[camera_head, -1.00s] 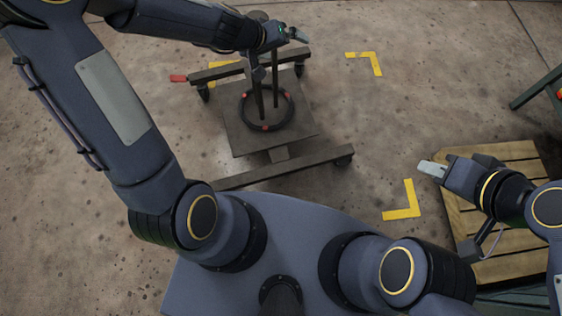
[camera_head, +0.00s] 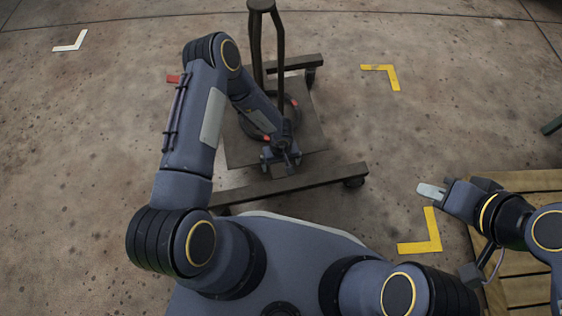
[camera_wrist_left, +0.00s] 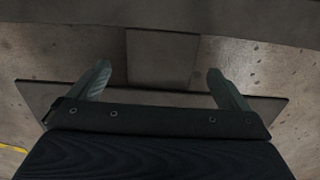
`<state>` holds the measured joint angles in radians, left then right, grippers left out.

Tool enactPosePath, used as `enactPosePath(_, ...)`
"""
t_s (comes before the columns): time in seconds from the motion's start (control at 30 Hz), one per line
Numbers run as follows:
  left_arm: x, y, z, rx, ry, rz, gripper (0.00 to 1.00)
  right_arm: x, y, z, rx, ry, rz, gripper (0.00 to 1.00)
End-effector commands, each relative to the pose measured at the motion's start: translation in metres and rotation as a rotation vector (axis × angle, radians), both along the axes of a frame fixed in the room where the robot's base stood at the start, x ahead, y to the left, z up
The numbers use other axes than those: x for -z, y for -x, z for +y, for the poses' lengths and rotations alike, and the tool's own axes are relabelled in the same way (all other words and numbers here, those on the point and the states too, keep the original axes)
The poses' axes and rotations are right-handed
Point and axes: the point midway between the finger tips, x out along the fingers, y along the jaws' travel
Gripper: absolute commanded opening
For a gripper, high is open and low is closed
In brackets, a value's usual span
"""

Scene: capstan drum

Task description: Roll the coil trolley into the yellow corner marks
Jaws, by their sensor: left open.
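The coil trolley (camera_head: 320,177) is a dark frame with caster wheels, a flat deck and upright posts. A black coil with red marks (camera_head: 291,108) lies on the deck around the posts, partly hidden by my left arm. Yellow corner marks lie to its right, one at the far right (camera_head: 392,76) and one at the near right (camera_head: 432,237). My left gripper (camera_head: 281,165) is low at the deck's near edge. My right gripper (camera_head: 432,191) hangs near the near-right mark.
A wooden pallet (camera_head: 520,180) lies at the right, beneath my right arm. A white corner mark (camera_head: 71,41) is on the floor at the far left. Bare concrete is clear between the trolley and the right-hand yellow marks.

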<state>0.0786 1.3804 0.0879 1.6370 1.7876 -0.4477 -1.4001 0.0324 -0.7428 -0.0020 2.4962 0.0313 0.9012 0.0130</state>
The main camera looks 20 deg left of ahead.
Motion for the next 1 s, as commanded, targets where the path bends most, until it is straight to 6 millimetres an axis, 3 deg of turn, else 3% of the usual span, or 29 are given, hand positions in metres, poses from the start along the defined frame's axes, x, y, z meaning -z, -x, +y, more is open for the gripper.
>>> enactPosePath(0.1,0.025,0.001,0.0,0.001,-0.001,0.0,0.98,0.015,0.0,0.0,0.0,0.0,0.0,0.23)
enactPosePath(0.3,0.051,0.0,0.0,0.001,0.0,0.0,0.98,0.027,0.0,0.0,0.0,0.0,0.0,0.23)
enactPosePath(0.73,0.059,0.0,0.0,0.0,0.0,-0.001,0.98,0.031,0.0,0.0,0.0,0.0,0.0,0.23)
enactPosePath(1.0,0.059,0.0,0.0,0.0,0.0,-0.001,0.65,0.031,0.0,0.0,0.0,0.0,0.0,0.23)
